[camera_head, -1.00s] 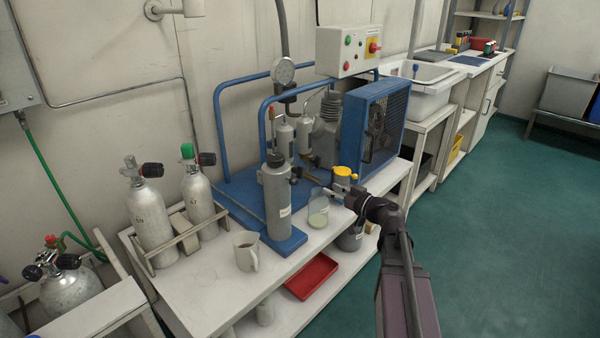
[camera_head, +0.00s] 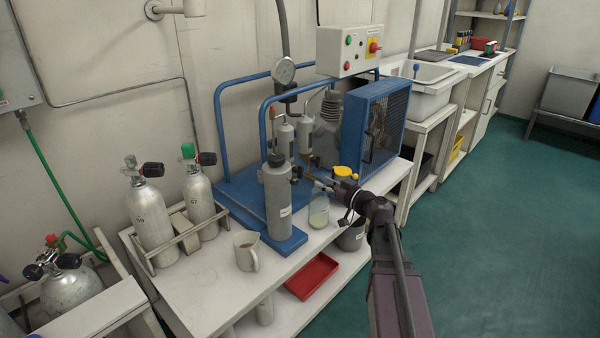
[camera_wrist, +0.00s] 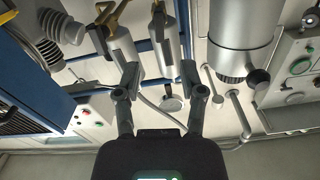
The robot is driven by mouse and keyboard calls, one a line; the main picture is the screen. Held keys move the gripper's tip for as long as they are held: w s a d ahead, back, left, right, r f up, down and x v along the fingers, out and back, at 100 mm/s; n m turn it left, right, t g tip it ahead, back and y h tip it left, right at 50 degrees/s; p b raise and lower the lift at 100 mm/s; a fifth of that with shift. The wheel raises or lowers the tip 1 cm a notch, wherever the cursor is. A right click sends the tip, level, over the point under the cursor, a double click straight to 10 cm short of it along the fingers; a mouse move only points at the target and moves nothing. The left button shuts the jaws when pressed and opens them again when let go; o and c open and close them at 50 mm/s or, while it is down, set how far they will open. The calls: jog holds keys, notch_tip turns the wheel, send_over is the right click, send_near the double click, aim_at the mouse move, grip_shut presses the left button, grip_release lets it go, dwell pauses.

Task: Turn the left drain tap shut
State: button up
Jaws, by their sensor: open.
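Two silver separator cylinders, left (camera_head: 285,138) and right (camera_head: 305,136), hang on the blue-framed compressor in the head view. The upside-down wrist view shows brass drain taps at their ends. The left drain tap (camera_wrist: 158,9) appears there on the right-hand cylinder, near the top edge; the other drain tap (camera_wrist: 110,16) is to its left. In the head view the left tap is hidden or too small to make out. My gripper (camera_head: 317,183) is open and empty, below and right of the cylinders. Its spread fingers (camera_wrist: 160,82) point toward them, apart from both taps in the picture.
A tall grey cylinder (camera_head: 277,200) stands to the left. A jug (camera_head: 246,251) and red tray (camera_head: 311,276) are nearer. The fan housing (camera_head: 377,125) bounds the right.

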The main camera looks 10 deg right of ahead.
aim_at(302, 172)
jog(key=x, duration=0.9)
jog(key=shift+w+a, duration=0.25)
jog(key=shift+w, duration=0.05)
grip_shut()
jog(key=shift+a, duration=0.2)
jog(key=shift+d, duration=0.15)
